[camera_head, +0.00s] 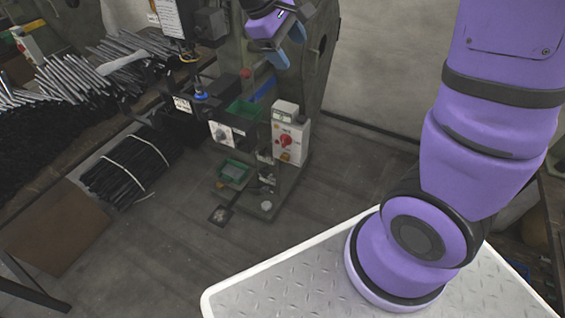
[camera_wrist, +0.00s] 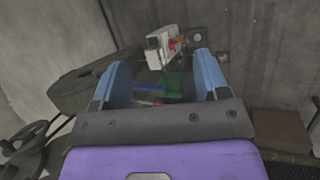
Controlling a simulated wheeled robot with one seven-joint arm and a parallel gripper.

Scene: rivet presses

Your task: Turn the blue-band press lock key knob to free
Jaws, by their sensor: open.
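The press with a blue band (camera_head: 266,89) stands at the upper middle of the head view. A white box on its front carries a dark grey knob (camera_head: 220,133); I cannot tell surely that this is the lock key knob or how it is turned. A second white box (camera_head: 289,128) to its right carries a red knob (camera_head: 285,141). My gripper (camera_head: 288,58) is open and empty, high by the press's upper part. In the wrist view, my gripper (camera_wrist: 161,62) has its blue fingers spread, with a white box (camera_wrist: 163,45) beyond them, apart from the fingers.
Green trays (camera_head: 234,172) sit low on the press, and one shows in the wrist view (camera_wrist: 174,88). A bench with metal rods (camera_head: 75,75) and a tied rod bundle (camera_head: 127,165) are at left. The floor (camera_head: 170,255) in front is mostly clear.

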